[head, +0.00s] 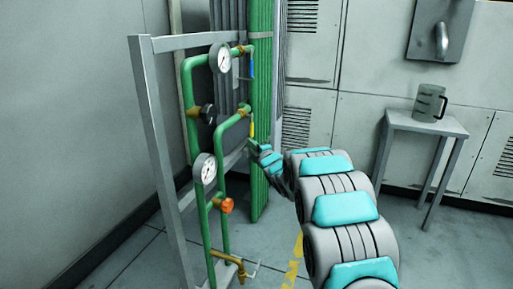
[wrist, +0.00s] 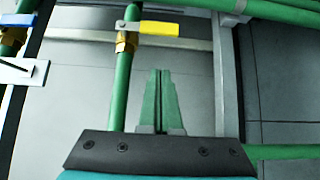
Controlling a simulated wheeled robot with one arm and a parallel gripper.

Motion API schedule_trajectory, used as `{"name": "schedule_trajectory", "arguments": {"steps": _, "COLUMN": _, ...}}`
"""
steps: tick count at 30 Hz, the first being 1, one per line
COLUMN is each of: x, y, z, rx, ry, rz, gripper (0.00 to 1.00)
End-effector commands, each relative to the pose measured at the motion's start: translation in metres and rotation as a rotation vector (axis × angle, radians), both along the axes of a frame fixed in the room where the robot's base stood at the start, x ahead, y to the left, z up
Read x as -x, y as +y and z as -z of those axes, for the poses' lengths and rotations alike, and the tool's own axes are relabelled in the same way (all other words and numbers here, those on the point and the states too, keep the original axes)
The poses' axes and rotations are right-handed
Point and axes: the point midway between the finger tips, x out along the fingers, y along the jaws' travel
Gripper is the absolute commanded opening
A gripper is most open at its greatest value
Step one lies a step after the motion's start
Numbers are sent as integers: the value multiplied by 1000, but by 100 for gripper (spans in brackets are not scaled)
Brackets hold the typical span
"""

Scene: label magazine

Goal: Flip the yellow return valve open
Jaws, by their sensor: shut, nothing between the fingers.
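The yellow valve handle (head: 252,126) hangs down from a brass fitting on a green pipe of the rack. In the wrist view the yellow handle (wrist: 160,28) sticks out to the right from its brass valve body (wrist: 126,42), crosswise to the green pipe. My gripper (head: 253,147) is just below the handle's lower end in the head view. In the wrist view my gripper (wrist: 160,72) has its green fingers together and empty. The handle lies beyond the fingertips there, with a visible gap in the picture; the true distance is hard to tell.
A blue handle (head: 252,65) is above the yellow one. The grey rack (head: 158,130) also carries gauges (head: 220,58), a black knob (head: 208,113), an orange knob (head: 226,205) and a low brass valve (head: 241,270). A small table (head: 440,124) with a jug (head: 429,102) stands right.

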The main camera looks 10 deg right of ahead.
Motion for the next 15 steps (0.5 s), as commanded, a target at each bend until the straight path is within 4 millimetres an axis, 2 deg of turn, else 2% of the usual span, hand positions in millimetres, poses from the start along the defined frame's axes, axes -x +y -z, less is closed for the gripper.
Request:
{"name": "schedule_trajectory", "arguments": {"steps": 9, "x": -43, "y": 11, "z": -1, "rx": 0, "ry": -2, "rz": 0, "gripper": 0}}
{"name": "schedule_trajectory", "arguments": {"steps": 15, "x": -62, "y": -3, "z": 0, "rx": 1, "ry": 1, "rz": 2, "gripper": 0}}
